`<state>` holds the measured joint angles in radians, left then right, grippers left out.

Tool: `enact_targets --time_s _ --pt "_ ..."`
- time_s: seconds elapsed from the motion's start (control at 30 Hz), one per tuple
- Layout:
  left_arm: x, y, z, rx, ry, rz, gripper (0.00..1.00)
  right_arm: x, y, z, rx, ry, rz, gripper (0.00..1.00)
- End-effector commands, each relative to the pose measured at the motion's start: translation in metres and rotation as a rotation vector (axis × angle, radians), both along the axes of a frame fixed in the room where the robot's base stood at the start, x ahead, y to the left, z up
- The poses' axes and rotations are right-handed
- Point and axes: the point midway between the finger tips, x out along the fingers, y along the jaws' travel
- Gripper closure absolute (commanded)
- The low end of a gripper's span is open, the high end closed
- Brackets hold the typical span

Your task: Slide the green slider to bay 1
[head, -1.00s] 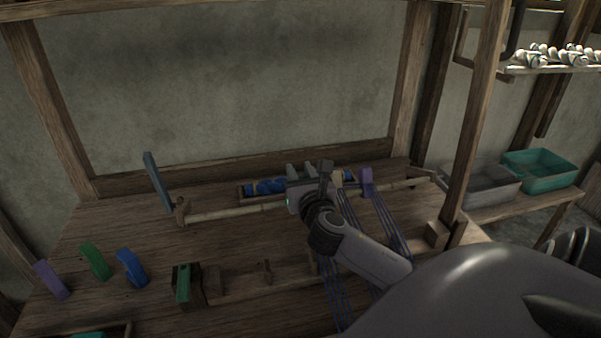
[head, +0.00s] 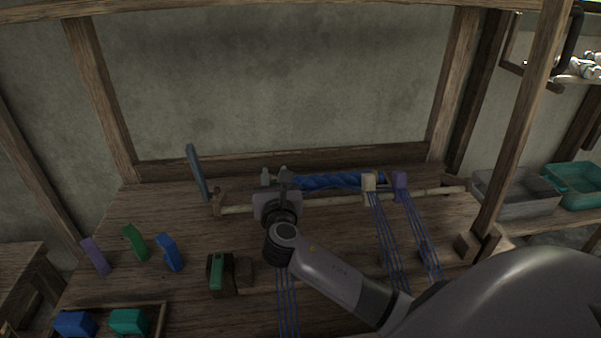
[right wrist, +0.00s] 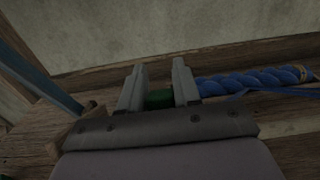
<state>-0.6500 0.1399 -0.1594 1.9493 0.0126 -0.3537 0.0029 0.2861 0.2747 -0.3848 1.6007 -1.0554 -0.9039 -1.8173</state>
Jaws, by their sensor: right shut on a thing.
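The green slider (right wrist: 158,98) shows in the right wrist view as a dark green block between the two grey fingers. My right gripper (right wrist: 159,88) is shut on it. In the head view my right gripper (head: 275,177) is at the wooden rod (head: 320,202), left of the cream slider (head: 369,182) and purple slider (head: 400,184). Its own body mostly hides the green slider there. Blue threads (head: 287,300) run toward the front below the gripper. I cannot make out bay marks. My left gripper is not in view.
A blue twisted roll (head: 335,181) lies behind the rod. A tall blue-grey lever (head: 197,172) stands by the rod's left end. Purple (head: 95,256), green (head: 134,242) and blue (head: 169,252) pieces stand at left. A stretch of rod left of the gripper is clear.

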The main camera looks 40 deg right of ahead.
Motion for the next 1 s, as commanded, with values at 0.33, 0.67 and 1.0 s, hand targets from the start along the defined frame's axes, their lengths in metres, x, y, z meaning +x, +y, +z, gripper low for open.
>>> enact_targets --time_s 0.33,0.67,1.0 --pt "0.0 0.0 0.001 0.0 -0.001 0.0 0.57 0.009 0.016 0.0 0.002 -0.001 0.001 1.0" --pt "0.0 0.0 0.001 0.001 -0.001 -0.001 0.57 0.009 0.016 0.0 0.001 0.0 0.0 0.47" --pt "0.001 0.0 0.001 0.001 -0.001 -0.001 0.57 0.004 0.018 -0.001 0.001 0.0 0.001 0.47"
